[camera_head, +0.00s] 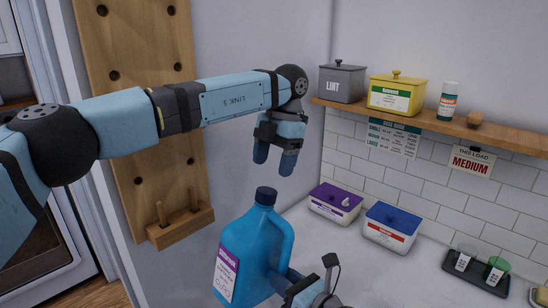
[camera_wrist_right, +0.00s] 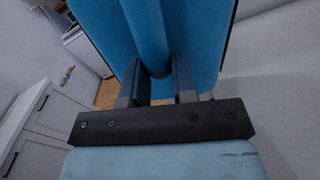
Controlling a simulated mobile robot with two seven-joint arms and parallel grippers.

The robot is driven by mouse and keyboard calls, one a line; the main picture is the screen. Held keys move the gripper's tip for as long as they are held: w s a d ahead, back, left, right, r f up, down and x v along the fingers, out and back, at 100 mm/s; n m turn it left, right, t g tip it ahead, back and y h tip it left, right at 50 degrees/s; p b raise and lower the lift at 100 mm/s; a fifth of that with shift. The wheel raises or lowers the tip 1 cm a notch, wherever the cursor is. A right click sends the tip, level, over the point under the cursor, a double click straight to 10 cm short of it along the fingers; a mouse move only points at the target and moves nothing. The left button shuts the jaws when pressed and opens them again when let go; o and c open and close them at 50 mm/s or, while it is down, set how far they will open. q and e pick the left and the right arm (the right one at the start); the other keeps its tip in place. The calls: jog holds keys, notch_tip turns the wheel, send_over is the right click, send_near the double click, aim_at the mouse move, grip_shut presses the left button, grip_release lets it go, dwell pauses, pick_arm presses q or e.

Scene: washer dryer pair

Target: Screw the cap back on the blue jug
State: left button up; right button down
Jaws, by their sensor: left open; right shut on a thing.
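The blue jug (camera_head: 258,245) stands upright on the white counter, with a purple and white label on its left side. A dark blue cap (camera_head: 266,195) sits on its neck; I cannot tell how tightly. My left gripper (camera_head: 274,160) is open and empty, fingers pointing down, a little above the cap and apart from it. My right gripper (camera_head: 285,280) is at the jug's lower right, shut on its handle. In the right wrist view, the jug (camera_wrist_right: 205,30) fills the top, and its handle (camera_wrist_right: 150,35) passes between the fingers of my right gripper (camera_wrist_right: 160,85).
A purple-lidded tub (camera_head: 335,203) and a blue-lidded tub (camera_head: 392,227) stand right of the jug. A dark tray (camera_head: 476,272) with small cups lies farther right. A wooden shelf (camera_head: 430,122) holds containers above. A wooden pegboard (camera_head: 140,110) is behind my left arm.

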aim_at(267, 190)
pick_arm(q)
jog(key=x, duration=0.7)
jog(key=shift+a+f, duration=0.1)
jog(key=shift+f, duration=0.1)
jog(key=c, duration=0.9)
jog(key=o, duration=1.1)
jog(key=shift+c, duration=0.2)
jog(key=v, duration=1.2)
